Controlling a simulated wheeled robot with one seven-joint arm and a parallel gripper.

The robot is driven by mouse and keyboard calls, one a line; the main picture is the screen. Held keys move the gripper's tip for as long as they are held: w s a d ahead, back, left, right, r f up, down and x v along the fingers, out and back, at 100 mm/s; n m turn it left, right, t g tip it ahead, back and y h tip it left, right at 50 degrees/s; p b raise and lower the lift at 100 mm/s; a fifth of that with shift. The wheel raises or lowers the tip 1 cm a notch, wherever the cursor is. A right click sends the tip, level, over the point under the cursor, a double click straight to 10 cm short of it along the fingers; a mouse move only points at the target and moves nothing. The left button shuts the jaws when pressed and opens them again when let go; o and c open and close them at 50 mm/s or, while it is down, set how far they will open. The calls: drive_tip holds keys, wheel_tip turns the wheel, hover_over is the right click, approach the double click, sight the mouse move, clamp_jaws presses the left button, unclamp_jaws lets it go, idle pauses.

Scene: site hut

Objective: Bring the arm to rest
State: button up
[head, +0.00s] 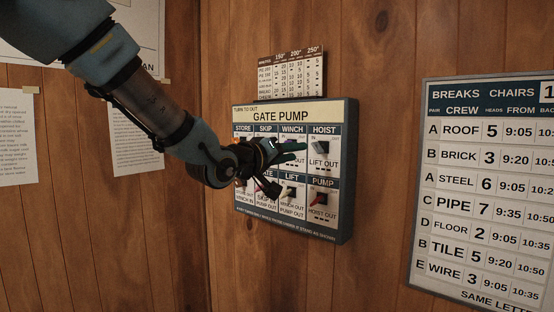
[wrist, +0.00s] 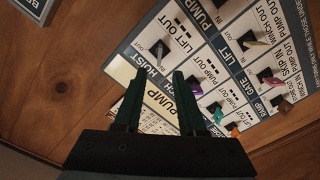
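My arm (head: 140,95) reaches from the upper left of the head view down to a wall panel headed GATE PUMP (head: 280,116). My gripper (head: 288,160) is in front of the panel's middle and hides some of its switches. In the wrist view my gripper (wrist: 160,74) has its two dark fingers apart, with nothing between them. The panel (wrist: 145,62) lies beyond the fingertips there. Whether a fingertip touches it, I cannot tell.
The panel's switches stick out, among them a grey one (wrist: 160,48), a purple one (wrist: 193,89) and a red one (head: 317,199). A number chart (head: 291,75) hangs above the panel. A BREAKS CHAIRS board (head: 418,180) is to the right. Papers (head: 137,140) hang left.

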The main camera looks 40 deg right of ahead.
drive_tip(key=w+a+f+n+t+y+p, duration=0.1)
drive_tip(key=w+a+f+y, duration=0.4)
drive_tip(key=a, duration=0.4)
drive_tip(key=w+a+f+n+t+y, duration=0.1)
drive_tip(key=w+a+f+y, duration=0.2)
drive_tip(key=a+f, duration=0.45)
drive_tip(key=w+a+f+n+t+y+p, duration=0.1)
drive_tip(key=w+a+f+y, duration=0.35)
drive_tip(key=a, duration=0.55)
drive_tip(key=s+a+f+n+g+y, duration=0.1)
drive_tip(key=s+a+f+g, duration=0.1)
drive_tip(key=s+a, duration=0.2)
drive_tip(key=s+a+f+g+y, duration=0.2)
drive_tip(key=s+a+f, duration=0.1)
drive_tip(key=a, duration=0.8)
drive_tip(key=s+a+f+n+g+y, duration=0.1)
drive_tip(key=s+a+f+g, duration=0.1)
drive_tip(key=s+a, duration=0.3)
drive_tip(key=shift+s+a+f+n+y+p, duration=0.25)
drive_tip(key=shift+a+f+n+y+p, duration=0.15)
drive_tip(key=shift+a, duration=0.85)
drive_tip(key=shift+r, duration=0.1)
